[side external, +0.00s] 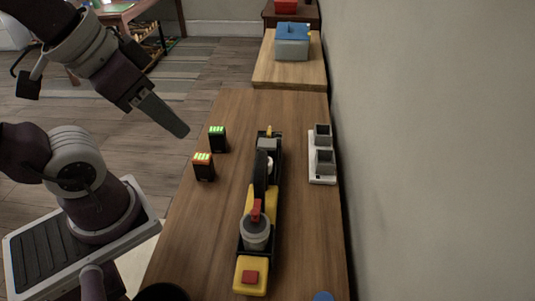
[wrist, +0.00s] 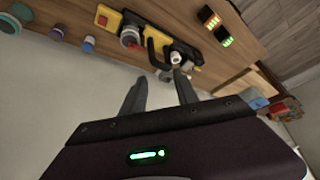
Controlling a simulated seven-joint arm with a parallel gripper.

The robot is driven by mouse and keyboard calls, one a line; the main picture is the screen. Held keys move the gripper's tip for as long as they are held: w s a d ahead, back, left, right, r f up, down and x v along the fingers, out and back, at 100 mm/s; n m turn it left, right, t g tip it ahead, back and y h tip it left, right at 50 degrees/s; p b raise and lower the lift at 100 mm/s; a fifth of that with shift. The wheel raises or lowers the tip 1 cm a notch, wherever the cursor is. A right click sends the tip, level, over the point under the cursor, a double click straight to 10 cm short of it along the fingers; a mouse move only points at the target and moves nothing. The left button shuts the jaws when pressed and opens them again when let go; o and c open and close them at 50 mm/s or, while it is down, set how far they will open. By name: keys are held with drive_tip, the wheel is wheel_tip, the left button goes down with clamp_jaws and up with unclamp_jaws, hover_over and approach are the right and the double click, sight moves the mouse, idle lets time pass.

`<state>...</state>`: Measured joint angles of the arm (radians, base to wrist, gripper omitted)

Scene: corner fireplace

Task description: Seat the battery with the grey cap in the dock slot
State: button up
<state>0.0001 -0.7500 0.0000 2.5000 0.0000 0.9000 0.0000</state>
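Two dark upright batteries stand on the left of the wooden table. The far battery (side external: 218,139) has a black top with green lights. The near battery (side external: 203,168) has an orange-rimmed top with green lights. Both also show in the wrist view, the orange one (wrist: 208,17) and the green-lit one (wrist: 223,36). I cannot make out a grey cap on either. A white dock (side external: 320,178) with two grey raised sockets lies by the wall; the insides of the sockets are hard to see. My gripper (side external: 176,120) is open and empty, raised left of the batteries; its fingers (wrist: 160,91) stand apart.
A long yellow-and-black tool (side external: 252,274) with a black handle and red parts lies between batteries and dock. A wall (side external: 430,150) runs close along the right. A blue-grey box (side external: 292,44) stands on a table beyond.

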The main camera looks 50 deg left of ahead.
drive_tip(key=shift+o, duration=1.2)
